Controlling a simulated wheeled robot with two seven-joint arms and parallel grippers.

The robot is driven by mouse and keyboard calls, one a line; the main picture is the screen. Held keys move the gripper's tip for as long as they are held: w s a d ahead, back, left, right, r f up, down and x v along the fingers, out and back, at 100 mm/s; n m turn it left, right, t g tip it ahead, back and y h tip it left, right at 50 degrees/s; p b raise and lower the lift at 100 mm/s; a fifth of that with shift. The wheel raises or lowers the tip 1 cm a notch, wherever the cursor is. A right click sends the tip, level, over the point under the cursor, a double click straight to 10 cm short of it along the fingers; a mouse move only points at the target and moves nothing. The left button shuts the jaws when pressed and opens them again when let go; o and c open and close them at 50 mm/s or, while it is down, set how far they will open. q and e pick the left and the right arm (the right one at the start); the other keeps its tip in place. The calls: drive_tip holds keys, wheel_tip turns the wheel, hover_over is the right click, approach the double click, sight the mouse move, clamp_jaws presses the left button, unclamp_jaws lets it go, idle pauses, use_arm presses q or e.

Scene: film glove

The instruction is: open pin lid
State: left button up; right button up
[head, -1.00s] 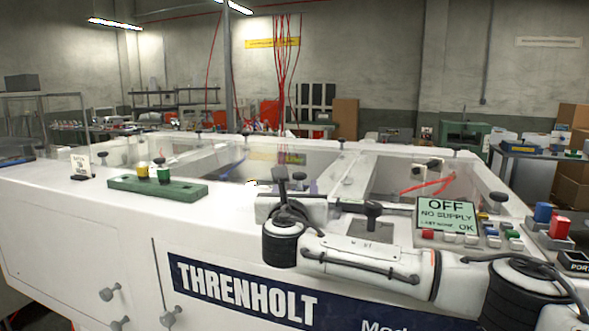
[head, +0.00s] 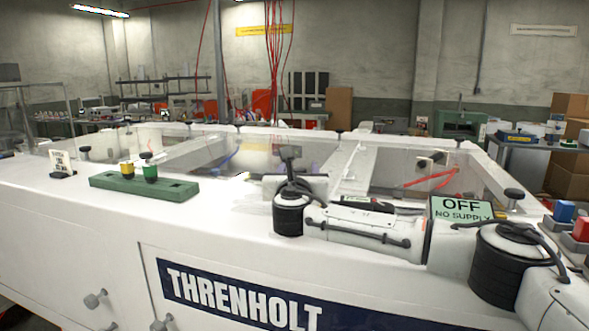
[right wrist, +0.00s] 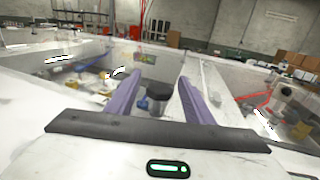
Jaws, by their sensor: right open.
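The white machine's top (head: 225,210) holds clear lid panels (head: 385,175) in white frames, with several black knobs, one at the back (head: 340,135) and one at the right (head: 514,195). My right arm crosses the top from the right. My right gripper (right wrist: 159,80) is open; its two purple fingers point away over the lid in the right wrist view. A black-topped knob (right wrist: 157,90) shows between them with space on both sides; I cannot tell how deep it sits. In the head view the fingers are mostly hidden behind my wrist. My left gripper is not seen.
A green block (head: 120,184) with yellow and green plugs lies on the left of the top, beside a small sign (head: 61,162). A display (head: 460,208) reading OFF, NO SUPPLY, is partly behind my right arm. Blue (head: 564,210) and red buttons stand at the right.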

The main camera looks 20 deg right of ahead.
clamp_jaws()
drive_tip(key=w+a+r+n, duration=0.1)
drive_tip(key=a+r+n, duration=0.1)
drive_tip(key=r, duration=0.8)
drive_tip(key=w+a+r+n+g, duration=0.1)
drive_tip(key=w+a+r, duration=0.1)
drive_tip(key=r, duration=0.8)
drive_tip(key=shift+a+n, duration=0.25)
drive_tip(key=shift+n, duration=0.15)
unclamp_jaws()
drive_tip(key=shift+f, duration=0.1)
drive_tip(key=b+v, duration=0.6)
drive_tip(key=v, duration=0.4)
drive_tip(key=shift+s, duration=0.15)
